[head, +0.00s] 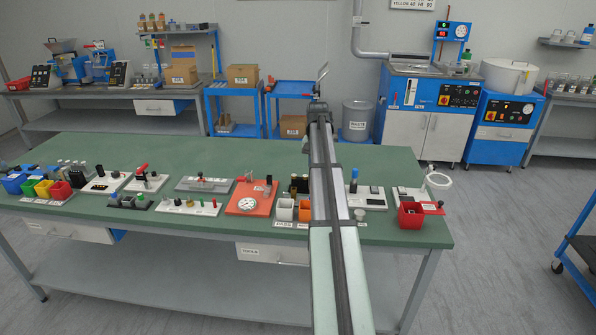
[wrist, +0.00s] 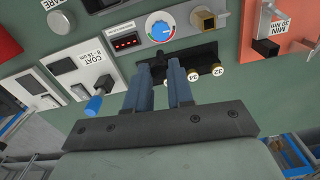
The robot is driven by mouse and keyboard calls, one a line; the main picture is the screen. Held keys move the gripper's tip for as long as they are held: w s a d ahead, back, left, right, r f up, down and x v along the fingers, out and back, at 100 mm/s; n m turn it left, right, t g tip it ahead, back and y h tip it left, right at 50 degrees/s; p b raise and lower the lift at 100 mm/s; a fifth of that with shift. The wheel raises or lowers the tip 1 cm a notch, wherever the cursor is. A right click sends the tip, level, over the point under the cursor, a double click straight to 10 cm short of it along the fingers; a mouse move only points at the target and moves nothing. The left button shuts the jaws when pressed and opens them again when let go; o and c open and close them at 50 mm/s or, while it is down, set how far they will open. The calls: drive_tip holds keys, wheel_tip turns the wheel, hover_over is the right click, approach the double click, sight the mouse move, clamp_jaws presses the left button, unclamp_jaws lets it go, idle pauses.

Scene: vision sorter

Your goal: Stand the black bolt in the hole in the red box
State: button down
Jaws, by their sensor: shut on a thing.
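The red box (head: 411,218) is at the right front of the green table in the head view; its hole is not clear. A red edge (wrist: 8,38) at the upper left of the wrist view looks like part of it. My gripper (wrist: 176,64) is shut with a dark thing between its fingertips, which I take as the black bolt. The bolt blends into the black block behind it, so its outline and tilt cannot be told. In the head view my arm hides the gripper. The gripper is apart from the red box.
A black block (wrist: 202,57) with brass-ended pegs is by the fingertips. A white COAT fixture (wrist: 84,62) with a blue-handled peg (wrist: 93,105) is on the left, an orange plate (head: 248,209) on the other side. Open green table (head: 270,150) lies toward the back.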

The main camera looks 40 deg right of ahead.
drive_tip(key=s+d+r+m, duration=0.1)
drive_tip(key=s+d+m, duration=0.1)
drive_tip(key=s+d, duration=0.55)
drive_tip(key=s+d+r+m, duration=0.1)
drive_tip(key=s+d, duration=0.4)
drive_tip(key=s, duration=0.6)
drive_tip(key=s+d+r+m, duration=0.1)
drive_tip(key=s+d+m, duration=0.1)
drive_tip(key=s+d, duration=0.55)
drive_tip(key=s+a+f, duration=0.2)
drive_tip(key=s+f, duration=0.2)
drive_tip(key=f, duration=0.1)
drive_tip(key=shift+s+a+f, duration=0.2)
drive_tip(key=shift+s+a, duration=0.15)
drive_tip(key=shift+s, duration=0.05)
drive_tip(key=shift+f, duration=1.75)
idle(0.4)
drive_tip(key=c, duration=0.9)
unclamp_jaws()
